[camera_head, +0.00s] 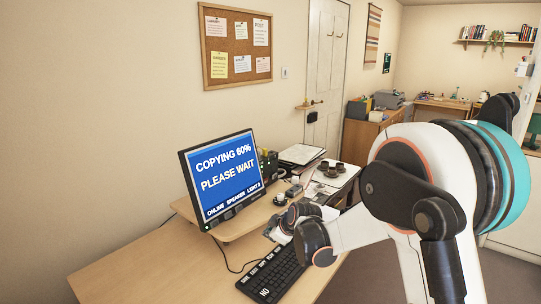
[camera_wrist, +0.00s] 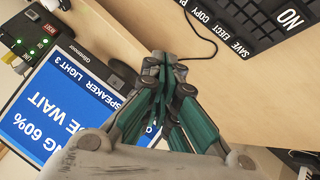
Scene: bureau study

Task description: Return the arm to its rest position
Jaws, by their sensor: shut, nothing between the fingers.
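My arm (camera_head: 428,190), white with dark joints and a teal band, reaches from the right of the head view over the desk. My gripper (camera_wrist: 164,62) shows in the wrist view with its teal-sided fingers together and nothing between them. It is above the desk, between the monitor and the keyboard in the picture. In the head view the dark wrist joints hide most of the gripper, and I cannot tell its height above the desk.
The monitor (camera_head: 222,177) reads "COPYING 60% PLEASE WAIT" and stands on a raised shelf (camera_head: 240,223). A black keyboard (camera_head: 272,275) lies close to my wrist. Dark cups (camera_head: 331,170) and papers (camera_head: 301,154) are behind. The desk's front left (camera_head: 150,270) is clear.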

